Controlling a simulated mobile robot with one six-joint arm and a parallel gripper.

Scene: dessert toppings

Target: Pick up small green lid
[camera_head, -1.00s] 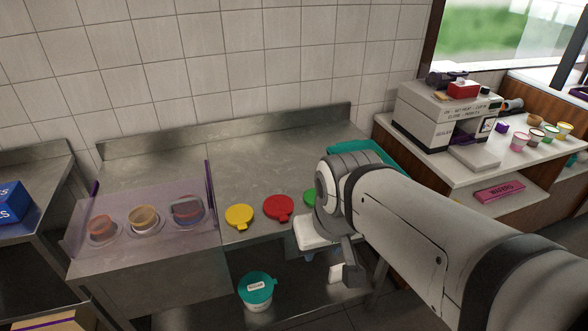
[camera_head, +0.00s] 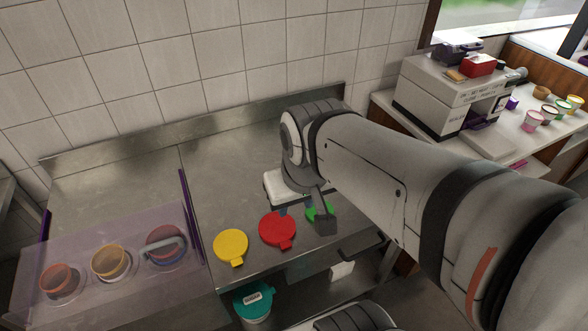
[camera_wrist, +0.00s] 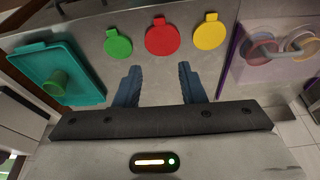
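The small green lid (camera_wrist: 118,44) lies flat on the steel counter, with a tab on its rim. In the head view the green lid (camera_head: 318,213) is partly hidden by my arm. My gripper (camera_wrist: 158,75) is open and empty; its two blue-grey fingers stand apart in the wrist view. In that view the green lid is beyond the fingertips and left of the gap between them. In the head view my gripper (camera_head: 297,211) is over the counter beside the green lid, with its fingers mostly hidden.
A red lid (camera_head: 278,230) and a yellow lid (camera_head: 231,245) lie in a row with the green one. A teal tray (camera_wrist: 62,80) with a green object on it is at the left in the wrist view. A clear cover (camera_head: 100,262) stands over the topping tubs. A teal-lidded tub (camera_head: 256,300) is below.

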